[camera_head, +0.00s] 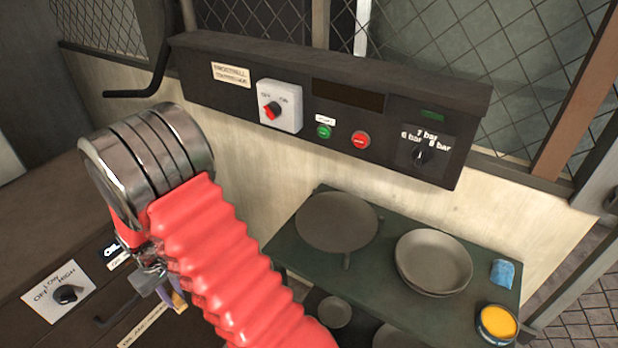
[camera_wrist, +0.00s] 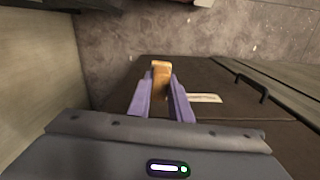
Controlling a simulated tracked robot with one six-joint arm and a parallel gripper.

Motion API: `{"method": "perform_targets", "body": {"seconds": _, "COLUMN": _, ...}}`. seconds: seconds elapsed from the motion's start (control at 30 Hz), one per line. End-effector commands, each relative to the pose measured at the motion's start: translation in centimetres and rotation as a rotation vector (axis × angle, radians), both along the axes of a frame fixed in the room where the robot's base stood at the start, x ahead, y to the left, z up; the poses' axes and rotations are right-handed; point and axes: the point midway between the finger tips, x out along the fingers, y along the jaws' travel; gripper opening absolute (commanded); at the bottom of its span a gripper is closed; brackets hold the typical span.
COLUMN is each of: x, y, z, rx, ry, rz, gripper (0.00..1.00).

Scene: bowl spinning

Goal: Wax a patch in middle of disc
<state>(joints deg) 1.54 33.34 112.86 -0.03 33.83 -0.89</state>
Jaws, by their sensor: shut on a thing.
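My gripper (camera_wrist: 160,88) is shut on a small tan-brown block or handle (camera_wrist: 160,68), which stands upright between its purple fingers. In the head view my gripper (camera_head: 172,294) is mostly hidden behind my red arm sleeve, low at the left. A flat grey disc (camera_head: 336,221) lies at the left of the green shelf. A grey bowl or dish (camera_head: 434,262) sits to its right. A round tin with a yellow top (camera_head: 497,323), possibly wax, stands at the shelf's right front corner. My gripper is well left of all of these.
A blue cloth or sponge (camera_head: 503,273) lies on the green shelf (camera_head: 384,255). A dark control panel (camera_head: 330,104) with a switch, buttons and a dial runs above. A dark cabinet (camera_head: 50,240) with a knob is at left. More grey round pieces (camera_head: 334,312) sit below the shelf.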

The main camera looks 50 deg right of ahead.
Motion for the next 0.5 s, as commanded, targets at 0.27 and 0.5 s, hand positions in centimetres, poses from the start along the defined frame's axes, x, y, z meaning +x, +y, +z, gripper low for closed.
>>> {"method": "perform_targets", "body": {"seconds": 0.27, "x": 0.6, "y": -4.5, "z": 2.0, "rx": 0.000, "ry": -0.002, "rz": -0.105, "gripper": 0.00}}
{"method": "perform_targets", "body": {"seconds": 0.5, "x": 0.6, "y": -10.4, "z": 4.7, "rx": 0.000, "ry": -0.003, "rz": -0.242, "gripper": 0.00}}
